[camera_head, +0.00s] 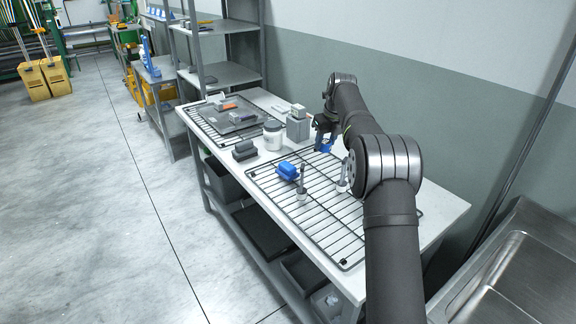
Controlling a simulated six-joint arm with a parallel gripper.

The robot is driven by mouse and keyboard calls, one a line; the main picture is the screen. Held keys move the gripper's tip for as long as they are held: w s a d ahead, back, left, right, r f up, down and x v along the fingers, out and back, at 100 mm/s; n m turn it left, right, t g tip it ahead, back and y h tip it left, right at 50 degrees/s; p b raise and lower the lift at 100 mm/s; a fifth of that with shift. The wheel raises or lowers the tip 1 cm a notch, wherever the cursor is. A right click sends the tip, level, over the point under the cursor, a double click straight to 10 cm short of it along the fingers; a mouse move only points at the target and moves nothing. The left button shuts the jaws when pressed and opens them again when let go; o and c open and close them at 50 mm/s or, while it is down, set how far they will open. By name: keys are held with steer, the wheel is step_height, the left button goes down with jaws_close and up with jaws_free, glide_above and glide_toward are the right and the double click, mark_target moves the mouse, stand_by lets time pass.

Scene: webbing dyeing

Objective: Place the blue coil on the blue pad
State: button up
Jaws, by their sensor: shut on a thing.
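My gripper (322,147) hangs over the far edge of the wire rack, by the wall side of the table. It is shut on a small blue thing (327,148), which seems to be the blue coil; the fingers and arm hide part of it. Another blue thing (286,171), thick and blocky, lies on the near left part of the rack, apart from my gripper. I cannot tell a flat blue pad clearly in this view.
The wire rack (337,262) fills the table's near half. Two small upright items (302,188) stand on it. A second rack with a grey tray (228,118) lies beyond.

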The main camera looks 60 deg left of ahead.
glide_above(291, 168)
steer(key=d, duration=0.1)
step_height(291, 168, down, 7)
steer(key=shift+f, duration=1.95)
steer(key=shift+f, duration=0.1)
steer(key=o, duration=1)
steer(key=shift+c, duration=0.2)
steer(key=v, duration=1.2)
